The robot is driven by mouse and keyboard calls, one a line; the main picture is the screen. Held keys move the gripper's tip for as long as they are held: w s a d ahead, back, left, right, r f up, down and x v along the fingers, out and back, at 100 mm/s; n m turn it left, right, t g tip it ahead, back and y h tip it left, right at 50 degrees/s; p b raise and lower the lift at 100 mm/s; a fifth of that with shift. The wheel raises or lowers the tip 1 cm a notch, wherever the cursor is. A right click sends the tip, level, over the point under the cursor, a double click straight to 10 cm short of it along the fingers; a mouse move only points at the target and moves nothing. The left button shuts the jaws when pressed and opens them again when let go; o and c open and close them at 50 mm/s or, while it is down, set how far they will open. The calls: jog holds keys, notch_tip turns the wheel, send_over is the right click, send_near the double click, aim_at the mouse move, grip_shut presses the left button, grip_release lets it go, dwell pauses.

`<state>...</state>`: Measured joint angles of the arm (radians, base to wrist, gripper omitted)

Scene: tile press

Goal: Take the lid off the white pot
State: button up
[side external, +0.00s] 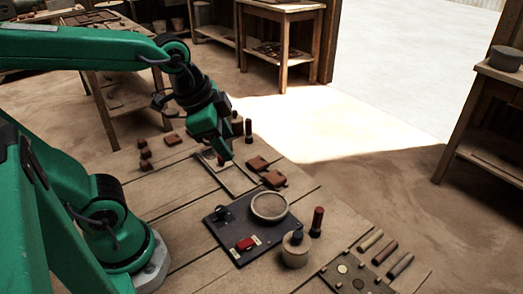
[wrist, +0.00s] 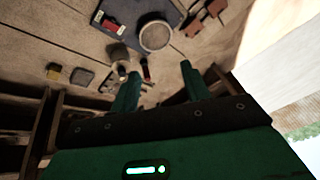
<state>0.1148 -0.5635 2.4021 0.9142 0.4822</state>
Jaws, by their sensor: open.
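The white pot (side external: 295,254) stands upright on the wooden bench near the front, in the side external view. A dark knob (side external: 297,236) shows on its top, and its lid appears to sit on it. My gripper (side external: 222,157) hangs above the far part of the bench, well apart from the pot. In the wrist view my gripper (wrist: 160,70) shows two separated green fingers with nothing between them.
A dark board (side external: 225,232) with a round pale dish (side external: 269,220) and a red switch (side external: 245,243) lies beside the pot. A dark red-topped cylinder (side external: 317,222) stands close to the pot's right.

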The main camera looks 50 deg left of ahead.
jog(key=w+d+f+m+g, duration=0.4)
jog(key=d+m, duration=0.4)
jog(key=m, duration=1.7)
send_near(298, 234)
jog(key=shift+w+f, duration=0.1)
jog(key=shift+f, duration=0.05)
jog(key=shift+d+f+m+y, duration=0.3)
jog(key=shift+d+f+m, duration=0.05)
jog(key=shift+m, duration=0.25)
jog(key=shift+f, duration=0.15)
jog(key=shift+f, duration=3.75)
jog(key=shift+w, duration=0.1)
grip_shut()
